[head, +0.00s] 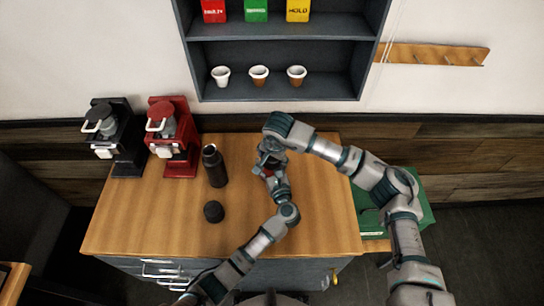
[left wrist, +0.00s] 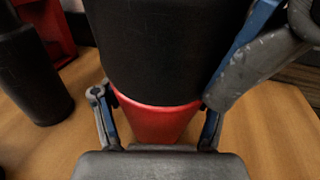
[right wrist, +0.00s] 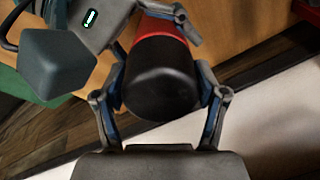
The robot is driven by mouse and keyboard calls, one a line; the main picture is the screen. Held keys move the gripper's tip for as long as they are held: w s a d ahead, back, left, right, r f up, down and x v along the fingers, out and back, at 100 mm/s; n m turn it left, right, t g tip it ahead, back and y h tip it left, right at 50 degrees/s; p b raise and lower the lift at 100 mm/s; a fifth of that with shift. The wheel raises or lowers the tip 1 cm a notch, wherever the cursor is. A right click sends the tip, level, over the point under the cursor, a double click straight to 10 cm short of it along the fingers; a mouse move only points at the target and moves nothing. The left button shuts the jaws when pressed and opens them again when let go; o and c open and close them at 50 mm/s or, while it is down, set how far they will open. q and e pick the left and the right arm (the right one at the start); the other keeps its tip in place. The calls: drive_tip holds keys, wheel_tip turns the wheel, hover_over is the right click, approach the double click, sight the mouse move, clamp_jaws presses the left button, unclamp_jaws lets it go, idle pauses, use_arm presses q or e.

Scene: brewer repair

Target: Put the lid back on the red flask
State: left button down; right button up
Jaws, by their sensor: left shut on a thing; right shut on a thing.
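The red flask (left wrist: 155,122) is between the fingers of my left gripper (left wrist: 158,118), which is shut on its red body. A large black lid (left wrist: 165,45) sits directly over the red part, in line with it, with no gap visible. In the right wrist view my right gripper (right wrist: 162,92) is shut on the black lid (right wrist: 160,80), with the red flask (right wrist: 158,27) just beyond. In the head view both grippers meet over the table, and only a little red (head: 268,173) shows between them. Whether the lid is fully seated cannot be told.
A black flask (head: 214,168) stands left of the grippers, with a loose black lid (head: 213,212) in front of it on the wooden table (head: 150,225). Black (head: 118,140) and red (head: 172,140) brewers stand at the back left. A green case (head: 410,205) is at the right.

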drive_tip(key=m, duration=0.7)
drive_tip(key=shift+f, duration=0.1)
drive_tip(key=o, duration=1.3)
